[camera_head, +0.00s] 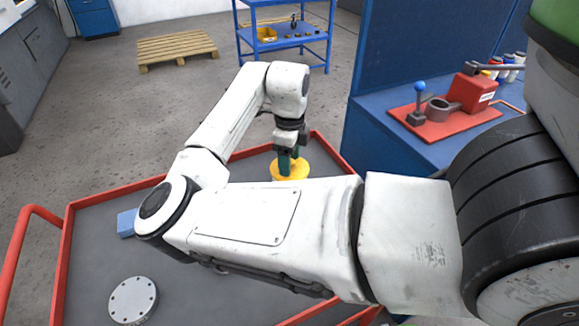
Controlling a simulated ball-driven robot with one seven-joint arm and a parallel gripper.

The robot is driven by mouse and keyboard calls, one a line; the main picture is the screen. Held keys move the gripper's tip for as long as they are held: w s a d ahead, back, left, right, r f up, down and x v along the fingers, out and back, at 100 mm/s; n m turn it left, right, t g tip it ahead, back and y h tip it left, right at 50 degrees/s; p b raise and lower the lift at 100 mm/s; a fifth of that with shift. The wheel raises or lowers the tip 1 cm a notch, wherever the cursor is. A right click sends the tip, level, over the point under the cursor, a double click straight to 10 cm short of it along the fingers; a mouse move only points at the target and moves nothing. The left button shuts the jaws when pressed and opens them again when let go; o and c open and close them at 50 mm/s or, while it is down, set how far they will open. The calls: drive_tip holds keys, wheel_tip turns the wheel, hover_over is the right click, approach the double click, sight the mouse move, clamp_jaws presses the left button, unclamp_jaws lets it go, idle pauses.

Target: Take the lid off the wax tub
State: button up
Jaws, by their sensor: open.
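The wax tub's lid appears to be the round yellow disc (290,169) near the far right corner of the red-rimmed cart. My gripper (285,168) is over it, pointing down, with its greenish fingers at the yellow top. The jaws are open. I cannot tell whether the fingers touch the lid. The body of the tub is hidden behind my arm.
The cart (90,262) has a raised red rim. A blue block (126,222) and a grey bolted disc (133,299) lie on its left side. A blue bench (430,150) at right carries a red fixture (470,92). A wooden pallet (176,46) lies behind.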

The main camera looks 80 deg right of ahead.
drive_tip(key=c, duration=1.1)
